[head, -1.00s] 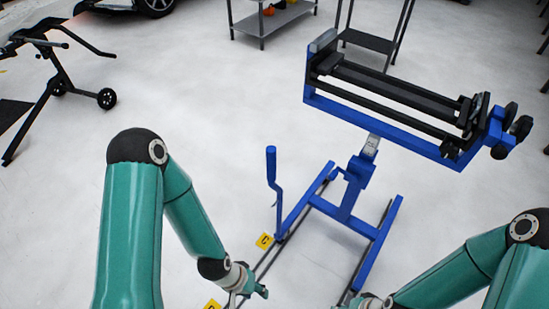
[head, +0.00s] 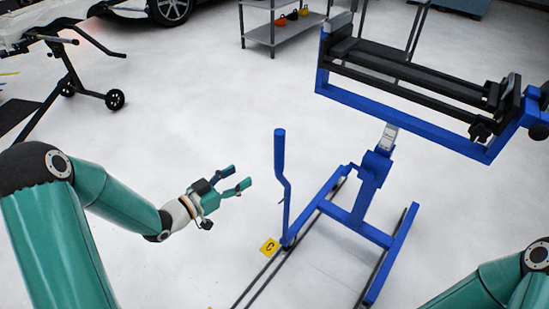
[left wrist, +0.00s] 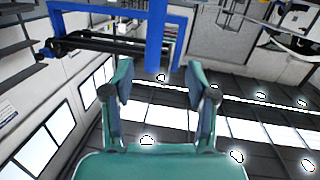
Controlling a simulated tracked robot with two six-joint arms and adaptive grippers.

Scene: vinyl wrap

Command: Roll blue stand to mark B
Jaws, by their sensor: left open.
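The blue stand (head: 368,190) stands upright on the floor, with black rollers (head: 410,75) across its top frame. Its upright blue handle (head: 281,175) rises at the left end of the base. The yellow mark C (head: 269,247) lies beside the handle's foot. I see no mark that reads B. My left gripper (head: 242,177) is open and empty, left of the handle and apart from it, fingers pointing toward it. In the left wrist view, the open fingers (left wrist: 159,85) have a blue upright bar and the stand's top frame (left wrist: 105,42) beyond them. My right gripper is out of view.
Two dark rails (head: 262,280) run along the floor under the stand. A black wheeled stand (head: 62,70) is at the far left, a grey shelf (head: 285,25) at the back. A car wheel (head: 172,8) shows behind. The floor between is clear.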

